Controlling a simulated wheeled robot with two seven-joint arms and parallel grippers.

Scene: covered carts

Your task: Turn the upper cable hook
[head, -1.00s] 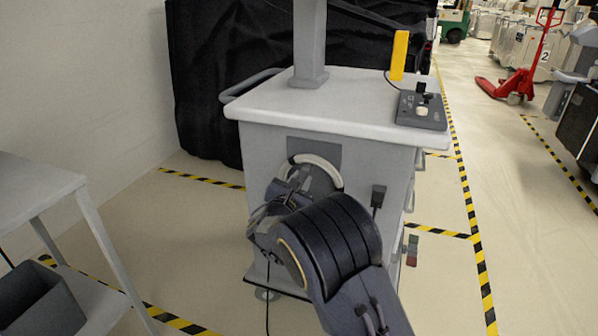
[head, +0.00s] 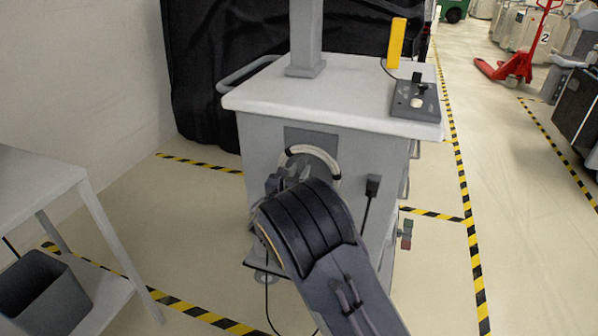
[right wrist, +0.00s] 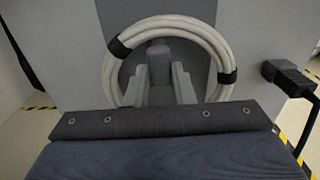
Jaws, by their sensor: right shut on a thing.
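The upper cable hook (right wrist: 158,62) is a grey upright piece on the cart's front, inside a coiled pale cable (right wrist: 217,50) with black ties. My right gripper (right wrist: 161,80) is shut on this hook, with one finger on each side of it, in the right wrist view. My left gripper is not in view.
The grey cart (head: 350,101) carries a post and a control box (head: 416,100). A black plug (head: 373,185) with a hanging cord sits right of the coil. A grey side table (head: 40,180) stands at left. Open floor lies right of the cart.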

